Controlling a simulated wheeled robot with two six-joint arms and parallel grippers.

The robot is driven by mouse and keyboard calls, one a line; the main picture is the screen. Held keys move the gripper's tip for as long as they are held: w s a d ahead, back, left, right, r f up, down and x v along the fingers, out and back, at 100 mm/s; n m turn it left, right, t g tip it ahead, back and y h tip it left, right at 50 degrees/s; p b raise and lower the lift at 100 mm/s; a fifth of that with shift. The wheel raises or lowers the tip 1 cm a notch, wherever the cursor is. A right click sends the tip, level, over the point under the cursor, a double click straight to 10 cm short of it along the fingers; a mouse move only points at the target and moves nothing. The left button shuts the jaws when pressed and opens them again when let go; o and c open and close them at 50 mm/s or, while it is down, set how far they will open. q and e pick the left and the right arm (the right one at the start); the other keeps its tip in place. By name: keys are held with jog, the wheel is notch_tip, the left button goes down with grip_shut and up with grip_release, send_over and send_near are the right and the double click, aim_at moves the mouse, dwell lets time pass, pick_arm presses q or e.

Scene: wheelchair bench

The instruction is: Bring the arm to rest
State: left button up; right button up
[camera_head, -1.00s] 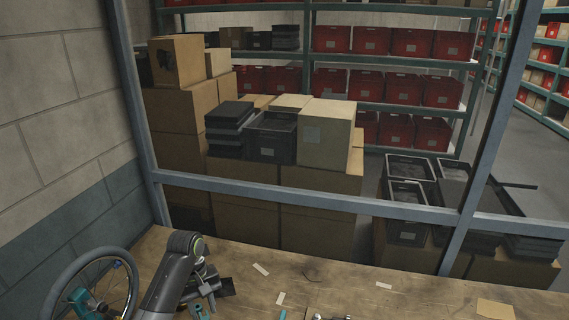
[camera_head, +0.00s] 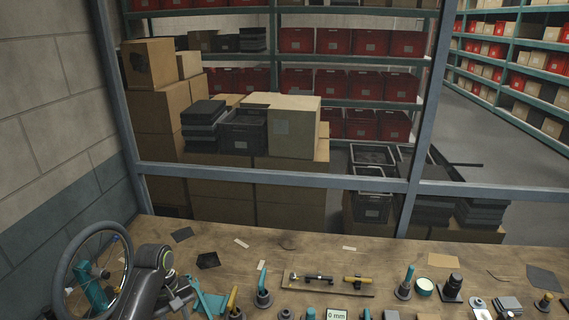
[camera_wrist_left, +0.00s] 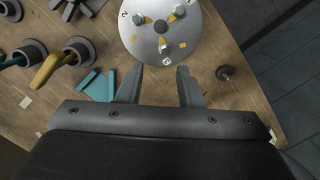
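My left arm (camera_head: 150,262) comes in at the lower left of the head view, beside a spoked wheel (camera_head: 68,262). Its gripper shows in the left wrist view (camera_wrist_left: 160,80) with two fingers apart and nothing between them. Just beyond the fingertips is a round silver plate (camera_wrist_left: 161,28) with numbered marks and several knobs. In the head view the fingertips are hard to make out among the tools. My right gripper is in neither view.
On the wooden bench (camera_head: 210,235) stand holders with teal and yellow handles, a teal angled piece (camera_wrist_left: 98,84), a board with rods (camera_head: 327,284) and a small display (camera_head: 337,314). A blue-grey frame (camera_head: 270,178) rises behind.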

pick_arm(q)
jog(key=shift+m, duration=0.5)
jog(key=s+f, duration=0.3)
jog(key=shift+a+f, duration=0.25)
jog(key=shift+a, duration=0.05)
jog(key=s+a+f+m+t, duration=0.1)
jog(key=s+f+m+t, duration=0.15)
jog(key=s, duration=0.85)
jog(key=s+a+r+m+t+y, duration=0.1)
jog(key=s+r+m, duration=0.15)
jog(key=s, duration=0.55)
jog(key=s+a+r+m+t+y, duration=0.15)
jog(key=s+r, duration=0.25)
jog(key=s, duration=0.4)
notch_tip(320, 180, down, 30)
jog(key=a+g+b, duration=0.1)
jog(key=g+b, duration=0.1)
jog(key=b, duration=0.2)
jog(key=s+d+f+b, duration=0.1)
jog(key=s+f+b, duration=0.1)
jog(key=s+f, duration=1.3)
notch_tip(320, 180, down, 3)
jog(key=shift+r+n+g+h, duration=0.15)
jog(key=shift+n+g+h, duration=0.2)
jog(key=shift+n+g, duration=0.1)
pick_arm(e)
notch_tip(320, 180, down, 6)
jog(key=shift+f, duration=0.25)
